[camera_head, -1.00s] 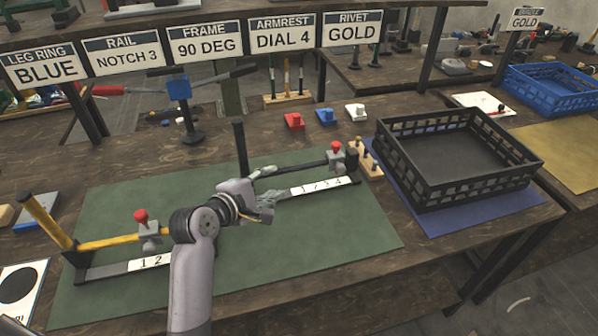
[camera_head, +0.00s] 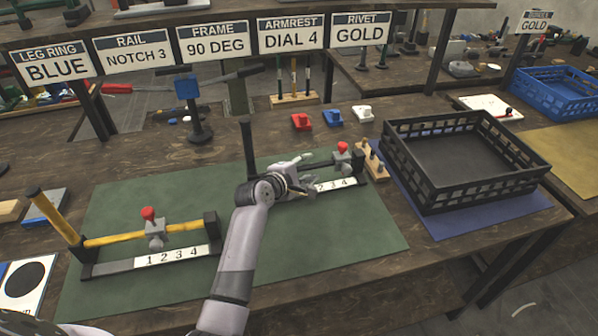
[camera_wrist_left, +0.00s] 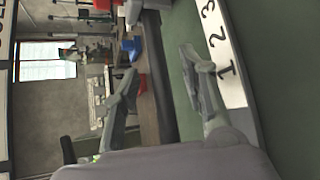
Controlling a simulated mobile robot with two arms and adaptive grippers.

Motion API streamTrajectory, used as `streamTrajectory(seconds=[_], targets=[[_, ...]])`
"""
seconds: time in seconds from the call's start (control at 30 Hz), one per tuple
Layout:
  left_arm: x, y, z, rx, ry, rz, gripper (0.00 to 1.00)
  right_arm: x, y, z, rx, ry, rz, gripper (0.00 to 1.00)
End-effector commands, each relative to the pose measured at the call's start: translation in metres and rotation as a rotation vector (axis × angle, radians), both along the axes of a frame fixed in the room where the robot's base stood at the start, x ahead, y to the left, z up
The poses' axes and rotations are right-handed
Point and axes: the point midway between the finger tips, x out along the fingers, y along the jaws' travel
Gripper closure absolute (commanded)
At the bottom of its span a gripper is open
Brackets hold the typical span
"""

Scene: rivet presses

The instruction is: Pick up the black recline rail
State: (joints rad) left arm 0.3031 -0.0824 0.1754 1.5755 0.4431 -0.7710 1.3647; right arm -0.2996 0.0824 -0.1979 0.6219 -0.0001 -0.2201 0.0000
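The black recline rail (camera_head: 249,148) sits in the right-hand fixture on the green mat (camera_head: 150,205). Its post stands up at the left, and its bar runs right toward the red-knobbed clamp (camera_head: 343,158). My left gripper (camera_head: 312,175) is open over the middle of this fixture and covers part of the bar and number strip. In the left wrist view the dark rail (camera_wrist_left: 166,75) shows between the two spread fingers (camera_wrist_left: 160,72), with no grip on it visible. My right gripper is not in view.
A yellow rail (camera_head: 110,239) sits in the left fixture with its own red-knobbed clamp. A black crate (camera_head: 455,190) stands on a blue mat to the right. Red, blue and white blocks (camera_head: 332,118) lie behind the green mat. A sign reads "RAIL NOTCH 3" (camera_head: 133,51).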

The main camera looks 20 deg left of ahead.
Motion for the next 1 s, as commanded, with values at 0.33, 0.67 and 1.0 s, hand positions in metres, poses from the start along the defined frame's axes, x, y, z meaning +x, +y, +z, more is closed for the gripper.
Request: streamTrajectory(seconds=[0.33, 0.67, 1.0], targets=[[0.016, -0.004, -0.006, 0.000, -0.001, 0.000, 0.61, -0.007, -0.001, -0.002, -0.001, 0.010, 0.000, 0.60], [0.016, -0.004, -0.006, 0.000, 0.000, 0.000, 0.77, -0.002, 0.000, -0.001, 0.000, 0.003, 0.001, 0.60], [0.016, -0.004, -0.006, 0.000, 0.000, 0.000, 0.99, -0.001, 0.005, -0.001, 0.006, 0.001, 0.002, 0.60]])
